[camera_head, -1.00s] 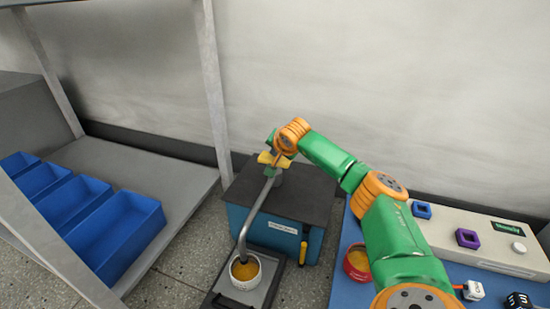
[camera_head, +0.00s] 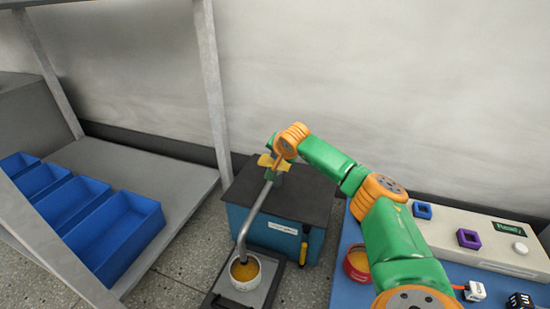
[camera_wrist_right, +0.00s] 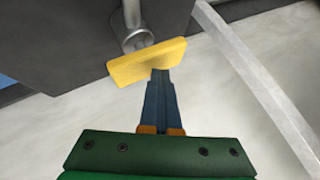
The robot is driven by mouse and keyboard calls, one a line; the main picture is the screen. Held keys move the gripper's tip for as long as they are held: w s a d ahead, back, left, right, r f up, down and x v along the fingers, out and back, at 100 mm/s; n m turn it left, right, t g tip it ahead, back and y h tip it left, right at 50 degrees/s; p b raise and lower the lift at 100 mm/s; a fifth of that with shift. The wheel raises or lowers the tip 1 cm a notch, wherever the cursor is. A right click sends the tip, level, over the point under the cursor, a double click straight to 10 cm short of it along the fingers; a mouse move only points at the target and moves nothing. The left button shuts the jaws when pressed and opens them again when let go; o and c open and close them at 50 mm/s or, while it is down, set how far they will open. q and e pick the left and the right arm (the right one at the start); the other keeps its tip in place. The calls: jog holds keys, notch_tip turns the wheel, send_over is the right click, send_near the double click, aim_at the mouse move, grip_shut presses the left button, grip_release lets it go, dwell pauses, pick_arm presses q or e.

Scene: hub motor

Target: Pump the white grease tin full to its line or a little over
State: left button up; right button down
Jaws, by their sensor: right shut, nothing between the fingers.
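The white grease tin (camera_head: 245,283) stands upright on the dark tray under the end of the bent grey spout (camera_head: 254,218). Orange-yellow grease shows inside it; I cannot make out its line. The spout belongs to the teal pump (camera_head: 290,237) with a dark top. My right gripper (camera_head: 270,168) is at the pump's yellow plate-like head (camera_wrist_right: 147,63). In the right wrist view the gripper's fingers (camera_wrist_right: 160,80) are shut together and empty, with their tips at the edge of the yellow plate. Whether they touch it I cannot tell. My left gripper is not in view.
A red tin (camera_head: 356,262) with orange-yellow contents stands on the blue surface at right, beside my right arm. A pale console (camera_head: 470,238) with blue and purple square pieces lies behind it. Blue bins (camera_head: 118,232) fill the shelf at left.

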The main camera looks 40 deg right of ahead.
jog(key=shift+f+b, duration=0.4)
jog(key=shift+f, duration=0.5)
dwell(0.4)
jog(key=shift+r, duration=0.1)
jog(key=shift+r+p, duration=1.95)
jog(key=shift+p, duration=0.3)
jog(key=shift+f, duration=0.1)
notch_tip(320, 180, up, 5)
jog(key=p, duration=0.5)
